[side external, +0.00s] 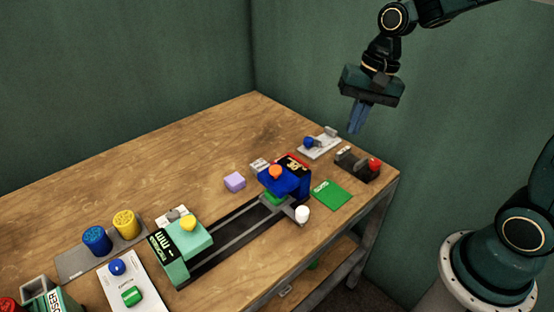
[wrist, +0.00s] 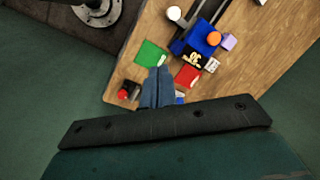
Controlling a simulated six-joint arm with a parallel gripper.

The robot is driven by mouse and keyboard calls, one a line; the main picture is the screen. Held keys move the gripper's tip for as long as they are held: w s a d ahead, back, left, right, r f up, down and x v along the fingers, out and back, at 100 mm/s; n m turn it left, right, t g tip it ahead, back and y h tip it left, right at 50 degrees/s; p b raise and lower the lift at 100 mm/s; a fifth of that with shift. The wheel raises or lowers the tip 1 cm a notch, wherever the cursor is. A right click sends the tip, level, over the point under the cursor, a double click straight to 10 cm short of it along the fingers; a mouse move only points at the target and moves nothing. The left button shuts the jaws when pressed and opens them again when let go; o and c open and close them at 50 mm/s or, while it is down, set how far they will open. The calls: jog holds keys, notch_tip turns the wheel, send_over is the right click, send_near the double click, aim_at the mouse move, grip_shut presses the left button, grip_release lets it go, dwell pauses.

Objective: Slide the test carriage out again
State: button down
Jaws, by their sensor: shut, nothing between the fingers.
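The blue press (side external: 284,182) with an orange knob stands at the right end of a dark rail track (side external: 238,232). A grey carriage part with a white knob (side external: 302,214) sticks out at its near side, and a bit of green shows below the press. The rest of the carriage is hidden under the press. The teal press (side external: 185,248) with a yellow knob stands at the track's left end. My gripper (side external: 357,128) is shut and empty, high above the table's right end. In the wrist view, the shut fingers (wrist: 157,72) show below the white knob (wrist: 174,13) and blue press (wrist: 200,40).
A green mat (side external: 331,194) and a black box with a red button (side external: 358,166) lie right of the blue press. A grey fixture (side external: 320,143) stands behind. A lilac block (side external: 235,181) sits left. Blue and yellow cylinders (side external: 125,223) stand at far left.

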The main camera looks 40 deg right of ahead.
aim_at(286, 203)
jog(key=w+f+m+g+y, duration=0.1)
jog(key=w+f+m, duration=0.2)
jog(key=f, duration=0.3)
jog(key=w+d+f+m+g+y, duration=0.1)
jog(key=w+f+m, duration=0.2)
jog(key=f, duration=0.3)
jog(key=shift+w+d, duration=0.15)
jog(key=shift+w, duration=0.1)
jog(key=shift+f, duration=0.1)
jog(key=x, duration=1)
jog(key=shift+s, duration=0.2)
jog(key=shift+s+a, duration=0.15)
jog(key=shift+a, duration=0.45)
jog(key=shift+s+a, duration=0.15)
jog(key=shift+a, duration=0.45)
jog(key=shift+s+a, duration=0.2)
jog(key=shift+a, duration=0.65)
